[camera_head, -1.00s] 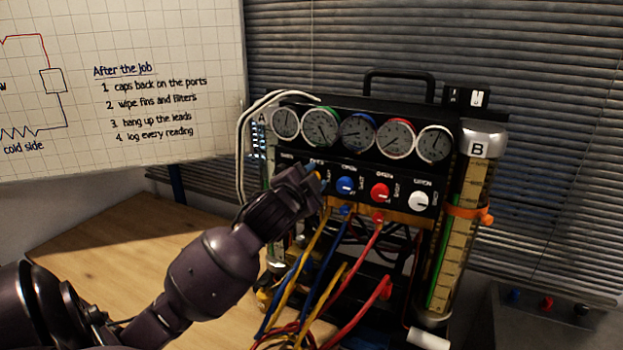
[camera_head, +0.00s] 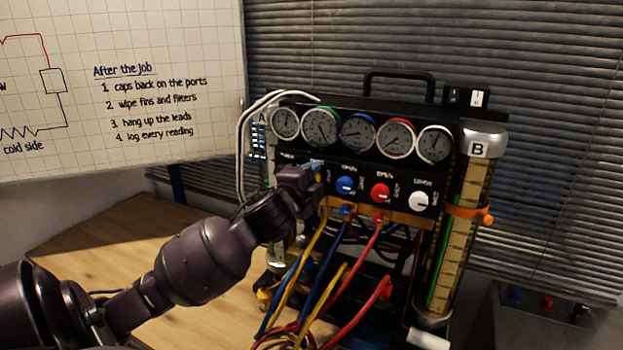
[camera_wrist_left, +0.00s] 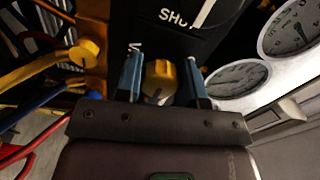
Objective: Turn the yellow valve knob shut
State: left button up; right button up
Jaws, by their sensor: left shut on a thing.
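The yellow valve knob (camera_wrist_left: 159,77) sits between the two blue fingers of my left gripper (camera_wrist_left: 163,80) in the left wrist view, with the word SHUT on the black panel above it. My left gripper is shut on the knob. In the head view my left gripper (camera_head: 316,169) reaches the left end of the knob row and hides most of the yellow knob. My right gripper is not in view.
Blue (camera_head: 345,186), red (camera_head: 380,193) and white (camera_head: 419,202) knobs stand to the right on the same panel, below several round gauges (camera_head: 358,132). Yellow, blue and red hoses (camera_head: 358,261) hang below. White leads (camera_head: 240,150) loop at the left. The bare desk (camera_head: 130,255) is at left.

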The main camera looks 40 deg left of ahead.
pick_arm(q)
jog(key=shift+r, duration=0.1)
jog(key=o, duration=0.9)
jog(key=v, duration=1)
jog(key=shift+s+d, duration=0.1)
jog(key=shift+s, duration=0.25)
